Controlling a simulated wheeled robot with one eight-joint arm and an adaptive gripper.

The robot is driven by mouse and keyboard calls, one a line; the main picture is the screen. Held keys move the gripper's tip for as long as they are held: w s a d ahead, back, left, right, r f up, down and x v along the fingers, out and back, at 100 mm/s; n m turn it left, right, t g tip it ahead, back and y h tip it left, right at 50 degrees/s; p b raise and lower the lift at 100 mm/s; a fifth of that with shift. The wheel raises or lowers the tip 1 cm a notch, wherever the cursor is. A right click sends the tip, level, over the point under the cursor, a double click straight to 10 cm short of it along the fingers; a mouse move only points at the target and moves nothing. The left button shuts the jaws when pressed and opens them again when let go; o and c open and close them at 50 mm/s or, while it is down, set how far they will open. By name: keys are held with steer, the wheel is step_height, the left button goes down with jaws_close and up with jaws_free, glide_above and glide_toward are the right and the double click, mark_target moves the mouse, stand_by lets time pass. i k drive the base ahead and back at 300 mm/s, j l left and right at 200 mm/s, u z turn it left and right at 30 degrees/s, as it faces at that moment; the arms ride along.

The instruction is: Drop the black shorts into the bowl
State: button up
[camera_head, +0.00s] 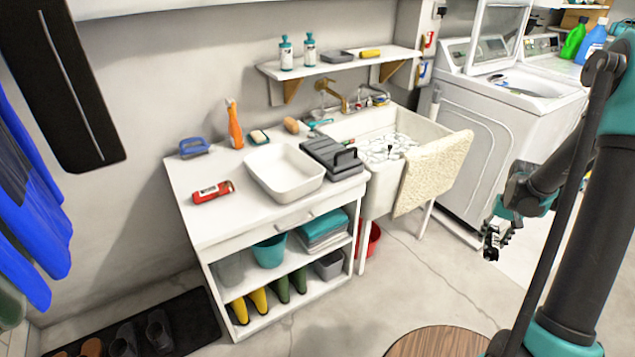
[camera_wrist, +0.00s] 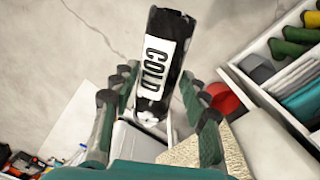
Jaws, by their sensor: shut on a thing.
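My gripper (camera_head: 495,238) is at the right in the head view, in front of the washing machine and above the floor, well to the right of the counter. In the wrist view my gripper (camera_wrist: 160,88) is shut on a black cylinder-like thing (camera_wrist: 178,40) with a white label reading COLD. Nothing in either view can be made out as shorts. A white rounded rectangular basin (camera_head: 283,187), the most bowl-like thing in view, stands on the counter. It looks empty.
The utility sink (camera_head: 353,125) with a cream towel (camera_head: 434,172) over its edge lies between counter and washer (camera_head: 513,125). A dark grey case (camera_head: 331,157) and a red can (camera_head: 213,192) flank the basin. A round wooden top (camera_head: 437,342) is at the front.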

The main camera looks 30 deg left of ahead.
mark_target(288, 179)
steer(key=k+u, duration=0.1)
steer(key=u, duration=1.35)
